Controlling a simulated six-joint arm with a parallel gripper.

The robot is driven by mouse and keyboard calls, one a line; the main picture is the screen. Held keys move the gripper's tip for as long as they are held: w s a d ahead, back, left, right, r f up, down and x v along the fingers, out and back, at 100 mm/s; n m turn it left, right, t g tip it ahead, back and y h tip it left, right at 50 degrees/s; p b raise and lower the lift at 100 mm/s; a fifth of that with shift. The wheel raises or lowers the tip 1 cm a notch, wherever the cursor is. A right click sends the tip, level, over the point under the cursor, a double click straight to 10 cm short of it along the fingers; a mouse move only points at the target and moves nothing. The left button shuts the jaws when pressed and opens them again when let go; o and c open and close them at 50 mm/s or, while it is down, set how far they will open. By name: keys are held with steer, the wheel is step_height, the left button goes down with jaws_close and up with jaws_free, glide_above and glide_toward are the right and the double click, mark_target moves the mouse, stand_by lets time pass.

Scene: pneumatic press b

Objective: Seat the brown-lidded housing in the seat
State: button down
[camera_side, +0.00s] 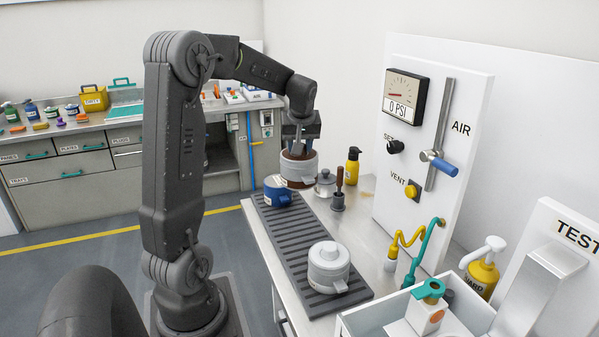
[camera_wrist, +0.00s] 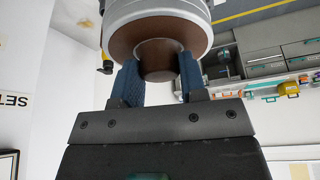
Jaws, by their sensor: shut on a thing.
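The brown-lidded housing (camera_side: 300,172) is grey with a brown lid and hangs upright below my gripper (camera_side: 300,148), near the far end of the slatted strip. In the wrist view the brown lid (camera_wrist: 125,40) and its round knob are large and close. The blue fingers of my gripper (camera_wrist: 160,70) are shut on the knob from both sides. The housing's underside is hidden, so I cannot tell its exact height over the bench. I cannot make out the seat in either view.
A dark slatted strip (camera_side: 297,232) carries a blue-lidded housing (camera_side: 278,190) and a white-lidded one (camera_side: 328,267). A grey lidded pot (camera_side: 325,183), a brown-handled tool in a holder (camera_side: 338,190) and a yellow bottle (camera_side: 352,166) stand close by. The panel (camera_side: 450,130) rises at right.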

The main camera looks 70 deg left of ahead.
step_height(320, 180, up, 5)
steer(key=w+d, duration=0.2)
steer(key=d, duration=1.6)
steer(key=w+d, duration=0.2)
steer(key=d, duration=1.5)
steer(key=s+d, duration=2)
steer(key=d, duration=0.1)
step_height(320, 180, down, 11)
steer(key=shift+a, duration=0.15)
steer(key=shift+w, duration=0.1)
